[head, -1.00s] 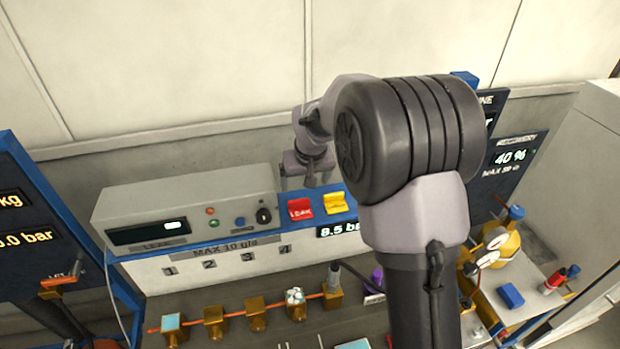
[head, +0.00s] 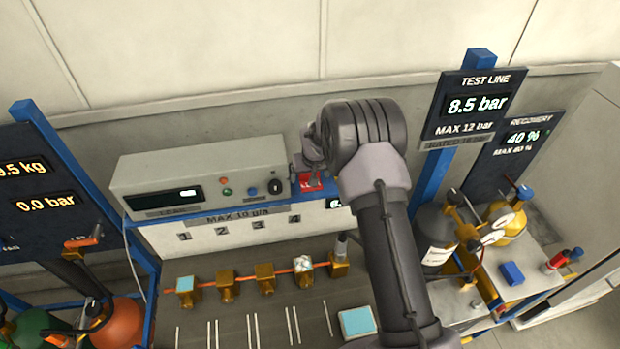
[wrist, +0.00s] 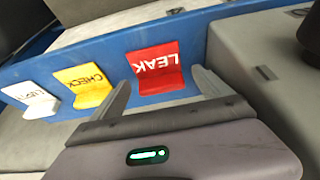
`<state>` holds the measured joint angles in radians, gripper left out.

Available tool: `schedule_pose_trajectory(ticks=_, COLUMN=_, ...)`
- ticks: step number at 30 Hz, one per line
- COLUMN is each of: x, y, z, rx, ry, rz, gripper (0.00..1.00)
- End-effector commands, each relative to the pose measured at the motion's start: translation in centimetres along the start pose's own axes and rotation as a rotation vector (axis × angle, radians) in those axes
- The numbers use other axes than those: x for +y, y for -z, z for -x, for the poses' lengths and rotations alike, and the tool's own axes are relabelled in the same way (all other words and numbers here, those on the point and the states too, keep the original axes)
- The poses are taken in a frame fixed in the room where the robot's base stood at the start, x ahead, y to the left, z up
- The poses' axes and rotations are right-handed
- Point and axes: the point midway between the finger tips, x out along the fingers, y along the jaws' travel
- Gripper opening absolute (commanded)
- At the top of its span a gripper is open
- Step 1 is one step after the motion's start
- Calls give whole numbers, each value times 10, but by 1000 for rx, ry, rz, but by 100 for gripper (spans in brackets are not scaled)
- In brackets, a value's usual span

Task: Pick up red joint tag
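The red tag (wrist: 158,66), lettered LEAK, sits on a blue rail in the wrist view. A small part of the red tag (head: 311,182) shows in the head view, just right of the grey box and partly covered by my arm. My gripper (wrist: 160,80) is open, with one finger on each side of the red tag's lower part in the picture. Nothing is held. I cannot tell whether the fingers touch the tag. In the head view the fingertips are hard to make out.
A yellow CHECK tag (wrist: 84,84) and a white tag (wrist: 31,98) stand along the blue rail (wrist: 190,42) left of the red one. The grey box (head: 200,170) stands close by, right of the fingers in the wrist view. A pressure display (head: 470,105) rises to the right.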

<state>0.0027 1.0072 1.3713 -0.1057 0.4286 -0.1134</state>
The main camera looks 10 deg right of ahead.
Motion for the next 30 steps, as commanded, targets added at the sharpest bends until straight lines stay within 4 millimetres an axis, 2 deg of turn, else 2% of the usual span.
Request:
schedule_pose_trajectory(ticks=1, x=0, y=0, z=0, rx=0, ry=0, rz=0, gripper=79)
schedule_pose_trajectory(ticks=2, x=0, y=0, z=0, rx=0, ry=0, rz=0, gripper=73)
schedule_pose_trajectory(ticks=9, x=0, y=0, z=0, rx=0, ry=0, rz=0, gripper=26)
schedule_pose_trajectory(ticks=19, x=0, y=3, z=5, rx=2, ry=0, rz=0, gripper=25)
schedule_pose_trajectory(ticks=26, x=0, y=15, z=34, rx=4, ry=0, rz=1, gripper=25)
schedule_pose_trajectory(ticks=30, x=0, y=-15, z=47, rx=-1, ry=0, rz=-1, gripper=25)
